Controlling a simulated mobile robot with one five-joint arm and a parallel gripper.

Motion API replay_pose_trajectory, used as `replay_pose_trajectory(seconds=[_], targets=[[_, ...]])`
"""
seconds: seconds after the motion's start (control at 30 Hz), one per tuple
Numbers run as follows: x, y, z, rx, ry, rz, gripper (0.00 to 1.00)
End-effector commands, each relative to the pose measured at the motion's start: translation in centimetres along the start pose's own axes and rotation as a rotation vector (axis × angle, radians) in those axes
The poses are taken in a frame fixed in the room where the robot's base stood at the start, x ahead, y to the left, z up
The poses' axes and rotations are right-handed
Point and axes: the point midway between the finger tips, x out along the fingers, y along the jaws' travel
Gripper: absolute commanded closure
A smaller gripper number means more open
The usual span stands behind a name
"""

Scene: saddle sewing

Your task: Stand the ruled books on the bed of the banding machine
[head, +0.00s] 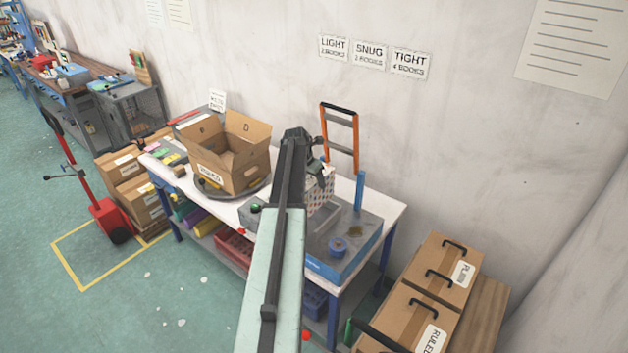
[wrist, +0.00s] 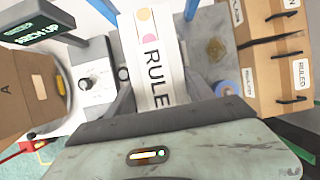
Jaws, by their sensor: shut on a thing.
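My gripper (head: 314,168) is over the banding machine (head: 345,248), a grey-blue unit on the white table. In the wrist view, my gripper (wrist: 160,98) is shut on a white ruled book (wrist: 152,50) with "RULE" readable and coloured dots near its far end. A dotted white face (head: 320,192) shows below the gripper in the head view, partly behind my arm. The machine's grey bed (wrist: 212,30) shows beside the book in the wrist view. I cannot tell whether the book touches the bed, or how many books are held.
An open carton (head: 232,158) stands on a turntable at the table's left. Cartons marked PLAIN (head: 445,268) and RULED (head: 412,318) stand at the right. LIGHT, SNUG and TIGHT signs (head: 369,54) hang above.

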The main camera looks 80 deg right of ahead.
Motion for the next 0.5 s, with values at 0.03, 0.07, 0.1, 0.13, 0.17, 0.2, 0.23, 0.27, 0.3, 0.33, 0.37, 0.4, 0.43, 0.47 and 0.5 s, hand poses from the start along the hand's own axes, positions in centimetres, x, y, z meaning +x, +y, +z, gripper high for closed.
replay_pose_trajectory(seconds=[0.03,0.07,0.1,0.13,0.17,0.2,0.23,0.27,0.3,0.33,0.37,0.4,0.43,0.47,0.5], targets=[[0.6,0.0,-0.2,0.0,-0.001,0.0,1.0],[0.8,0.0,-0.3,0.0,-0.001,0.0,1.0],[1.2,0.0,-0.5,0.0,-0.001,0.0,1.0],[1.4,0.0,-0.6,0.0,-0.002,0.0,1.0],[1.7,0.0,-0.7,0.0,-0.001,0.0,1.0],[2.1,0.0,-0.8,0.0,-0.001,0.0,1.0],[2.4,0.0,-0.9,0.0,-0.001,0.0,1.0],[2.6,0.0,-1.1,0.0,-0.001,0.0,1.0],[3.0,0.0,-1.2,0.0,-0.002,0.0,1.0],[3.3,0.0,-1.3,0.0,-0.002,0.0,1.0],[3.5,0.0,-1.4,0.0,-0.002,0.0,1.0],[3.9,0.0,-1.6,0.0,-0.002,0.0,1.0],[4.2,0.0,-1.7,0.0,-0.002,0.0,1.0],[4.4,0.0,-1.8,0.0,-0.002,0.0,1.0],[4.8,0.0,-1.9,0.0,-0.002,0.0,1.0]])
